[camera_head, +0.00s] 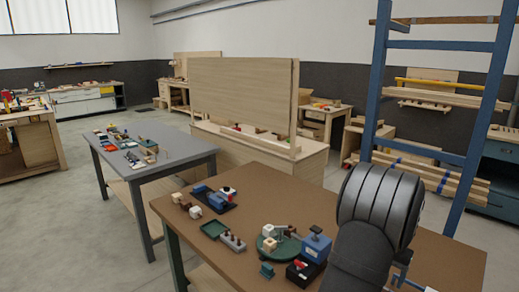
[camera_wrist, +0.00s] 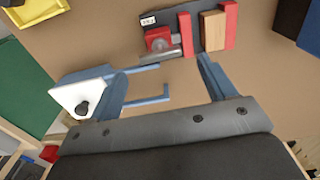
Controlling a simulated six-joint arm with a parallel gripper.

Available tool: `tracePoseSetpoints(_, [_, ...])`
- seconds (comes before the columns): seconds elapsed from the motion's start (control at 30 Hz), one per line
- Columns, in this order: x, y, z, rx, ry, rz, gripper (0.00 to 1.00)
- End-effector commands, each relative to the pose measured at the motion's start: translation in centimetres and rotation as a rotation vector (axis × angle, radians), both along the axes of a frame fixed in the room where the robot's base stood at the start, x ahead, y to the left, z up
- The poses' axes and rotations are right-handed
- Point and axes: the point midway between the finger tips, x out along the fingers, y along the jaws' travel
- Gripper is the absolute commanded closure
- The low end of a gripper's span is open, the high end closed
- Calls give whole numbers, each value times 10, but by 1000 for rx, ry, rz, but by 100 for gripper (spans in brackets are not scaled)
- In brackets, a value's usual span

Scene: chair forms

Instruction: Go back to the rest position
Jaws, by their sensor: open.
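My gripper (camera_wrist: 165,78) is open in the wrist view, with its two blue-grey fingers apart. No object shows clamped between them. A white piece with a black knob (camera_wrist: 84,100) is beside the left finger; I cannot tell whether they touch. Beyond the fingers lies a dark plate (camera_wrist: 212,32) bearing a red block (camera_wrist: 185,35), a wooden block (camera_wrist: 212,30) and another red block (camera_wrist: 230,24). In the head view my dark arm stands over the right of the brown table (camera_head: 440,250) and hides most of the gripper.
The brown table also holds a round green plate (camera_head: 268,252), a blue block (camera_head: 316,245), a green tray (camera_head: 214,229) and a blue-black fixture (camera_head: 212,199). A grey table (camera_head: 180,147) with small parts stands behind left. A blue rack (camera_head: 475,150) rises behind my arm.

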Motion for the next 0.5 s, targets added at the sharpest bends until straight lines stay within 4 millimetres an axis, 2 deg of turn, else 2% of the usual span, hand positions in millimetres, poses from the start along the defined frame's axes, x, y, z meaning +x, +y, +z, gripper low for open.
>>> tracePoseSetpoints(0.1, [0,0,-19,1,1,0,24])
tracePoseSetpoints(0.2, [0,0,-30,1,1,0,24])
tracePoseSetpoints(0.5, [0,0,-40,0,0,0,24])
